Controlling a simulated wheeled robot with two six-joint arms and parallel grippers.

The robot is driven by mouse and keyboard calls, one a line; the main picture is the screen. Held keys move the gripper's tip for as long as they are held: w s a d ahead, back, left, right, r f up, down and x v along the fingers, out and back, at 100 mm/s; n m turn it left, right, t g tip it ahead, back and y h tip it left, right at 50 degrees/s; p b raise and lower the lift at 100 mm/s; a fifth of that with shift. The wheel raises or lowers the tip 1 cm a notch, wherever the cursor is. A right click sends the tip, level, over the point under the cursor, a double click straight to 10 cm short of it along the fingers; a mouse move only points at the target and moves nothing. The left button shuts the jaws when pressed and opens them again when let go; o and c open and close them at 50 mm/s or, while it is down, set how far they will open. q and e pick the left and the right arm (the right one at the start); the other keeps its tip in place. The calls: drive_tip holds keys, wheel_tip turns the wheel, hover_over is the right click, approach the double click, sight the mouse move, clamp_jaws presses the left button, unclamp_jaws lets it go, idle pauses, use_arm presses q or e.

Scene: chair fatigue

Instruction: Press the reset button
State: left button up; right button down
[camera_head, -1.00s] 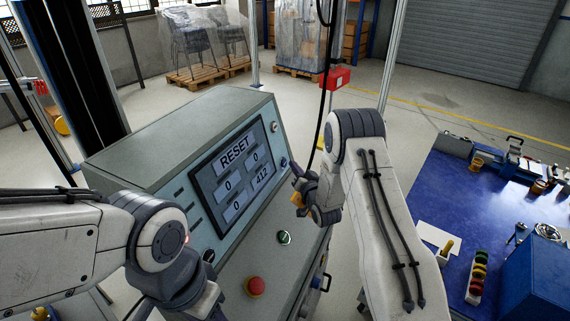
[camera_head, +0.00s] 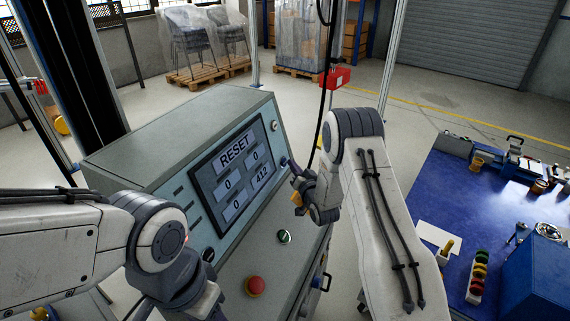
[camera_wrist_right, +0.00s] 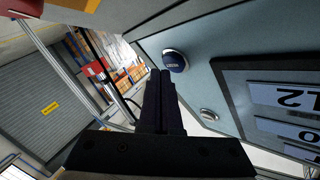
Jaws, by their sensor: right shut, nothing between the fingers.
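The control console (camera_head: 180,125) has a sloped light-blue face with a screen (camera_head: 236,178) reading RESET, zeros and 412. A blue round button with white lettering (camera_wrist_right: 175,61) sits on the panel in the right wrist view. In the head view it is a small dark-blue spot at the panel's right edge, mostly hidden by my fingertips. My right gripper (camera_head: 291,166) is shut and empty, its tips at that button. In the right wrist view the shut fingers (camera_wrist_right: 160,75) point just beside the button; contact cannot be told. My left gripper is out of view.
A silver round button (camera_head: 274,126) is higher on the panel. A green-lit button (camera_head: 284,237) and a red mushroom button (camera_head: 255,286) are on the lower ledge. A black cable hangs near my right wrist. A blue workbench (camera_head: 440,195) stands at right.

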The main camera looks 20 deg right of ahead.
drive_tip(key=shift+w+a+f+b, duration=0.1)
drive_tip(key=shift+w+a+b, duration=0.2)
drive_tip(key=shift+a, duration=0.1)
idle(0.8)
drive_tip(key=shift+d, duration=0.1)
drive_tip(key=shift+s+d, duration=0.45)
drive_tip(key=shift+s, duration=0.05)
drive_tip(key=s+d, duration=0.1)
drive_tip(key=s+d+r, duration=0.1)
drive_tip(key=s+d, duration=0.1)
drive_tip(key=shift+d+r+p, duration=0.25)
drive_tip(key=shift+d+p, duration=0.05)
drive_tip(key=shift+d, duration=0.1)
idle(0.3)
idle(0.5)
